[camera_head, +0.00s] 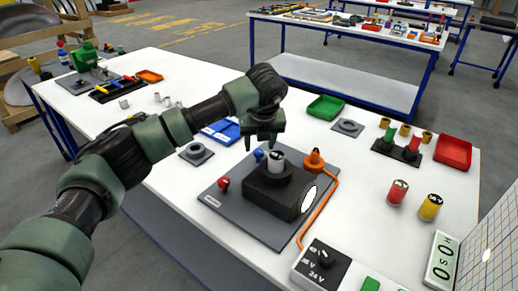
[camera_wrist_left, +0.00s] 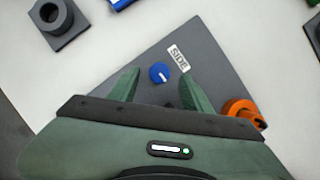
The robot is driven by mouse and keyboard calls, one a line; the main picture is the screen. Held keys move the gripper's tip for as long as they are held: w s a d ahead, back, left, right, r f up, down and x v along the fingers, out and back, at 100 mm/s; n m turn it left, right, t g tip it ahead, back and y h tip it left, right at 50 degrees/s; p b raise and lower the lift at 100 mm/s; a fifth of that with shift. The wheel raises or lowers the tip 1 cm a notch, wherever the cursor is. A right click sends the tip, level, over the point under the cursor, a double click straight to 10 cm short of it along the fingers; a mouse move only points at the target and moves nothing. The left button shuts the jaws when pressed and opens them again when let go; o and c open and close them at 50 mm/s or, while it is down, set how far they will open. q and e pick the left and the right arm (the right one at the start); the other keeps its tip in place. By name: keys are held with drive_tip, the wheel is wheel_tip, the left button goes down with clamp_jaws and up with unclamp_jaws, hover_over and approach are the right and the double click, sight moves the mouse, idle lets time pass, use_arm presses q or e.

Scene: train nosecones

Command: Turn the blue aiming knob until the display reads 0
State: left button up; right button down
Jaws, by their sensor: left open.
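The blue knob (camera_head: 258,155) stands at the back of a dark grey base plate (camera_head: 215,190), behind a black block (camera_head: 268,195) with a white oval on its front. In the left wrist view the blue knob (camera_wrist_left: 159,73), with a white pointer mark, shows between my fingers, beside a "SIDE" label (camera_wrist_left: 179,58). My left gripper (camera_head: 261,146) is open and points down above the knob; contact cannot be told. The left gripper (camera_wrist_left: 160,70) holds nothing. My right gripper is out of view.
A red knob (camera_head: 223,183) sits at the plate's left. An orange plug (camera_head: 315,159) with a cable stands right of the block, near a 24 V box (camera_head: 322,265). Red and yellow cylinders (camera_head: 430,207) stand farther right. A blue tray (camera_head: 222,131) lies behind my arm.

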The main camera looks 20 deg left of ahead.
use_arm(q)
drive_tip(key=v, duration=0.4)
drive_tip(key=shift+s+r, duration=0.15)
drive_tip(key=shift+r, duration=0.2)
